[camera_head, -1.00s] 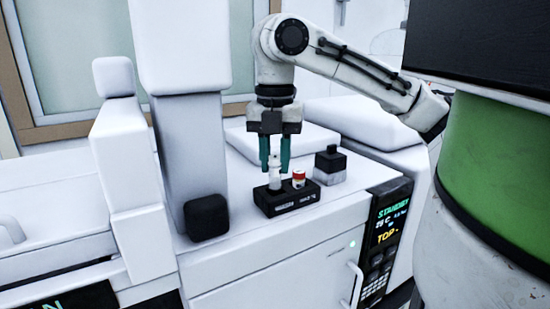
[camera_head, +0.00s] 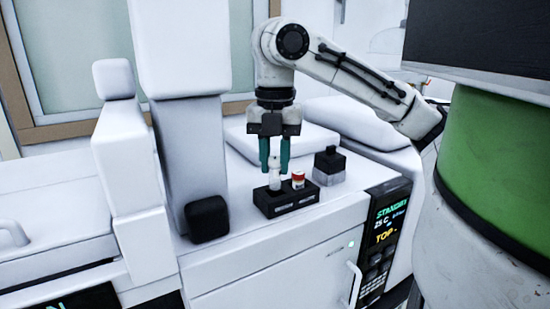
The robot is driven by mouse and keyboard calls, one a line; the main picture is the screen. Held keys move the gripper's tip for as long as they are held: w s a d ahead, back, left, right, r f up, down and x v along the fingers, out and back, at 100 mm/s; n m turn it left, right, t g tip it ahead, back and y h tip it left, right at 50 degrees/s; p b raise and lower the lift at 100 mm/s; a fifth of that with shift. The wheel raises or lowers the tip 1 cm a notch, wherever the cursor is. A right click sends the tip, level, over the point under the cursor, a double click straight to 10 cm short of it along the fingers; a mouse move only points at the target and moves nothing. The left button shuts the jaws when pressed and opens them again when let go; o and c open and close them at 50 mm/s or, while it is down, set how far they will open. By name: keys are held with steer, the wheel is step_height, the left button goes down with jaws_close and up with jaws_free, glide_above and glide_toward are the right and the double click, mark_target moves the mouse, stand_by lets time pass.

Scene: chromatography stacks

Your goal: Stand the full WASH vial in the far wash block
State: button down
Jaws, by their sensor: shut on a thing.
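A pale white vial (camera_head: 275,178) stands upright between the teal fingers of my gripper (camera_head: 275,166). My gripper points straight down and is shut on this vial near its top. The vial's lower end is at the left part of a small black block (camera_head: 285,205) on the white bench top. I cannot tell whether the vial's base is seated in a socket or just above it. A vial with a red cap (camera_head: 298,179) stands in the right part of the same block. The block's label is too small to read.
A white instrument with a lit display (camera_head: 390,226) is at the right.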

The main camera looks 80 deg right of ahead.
mark_target(275, 177)
steer(key=shift+f, duration=0.25)
steer(key=shift+f+b, duration=0.75)
steer(key=shift+f, duration=0.3)
steer(key=shift+f, duration=0.25)
steer(key=shift+f, duration=0.4)
steer(key=shift+c, duration=2)
jaws_free()
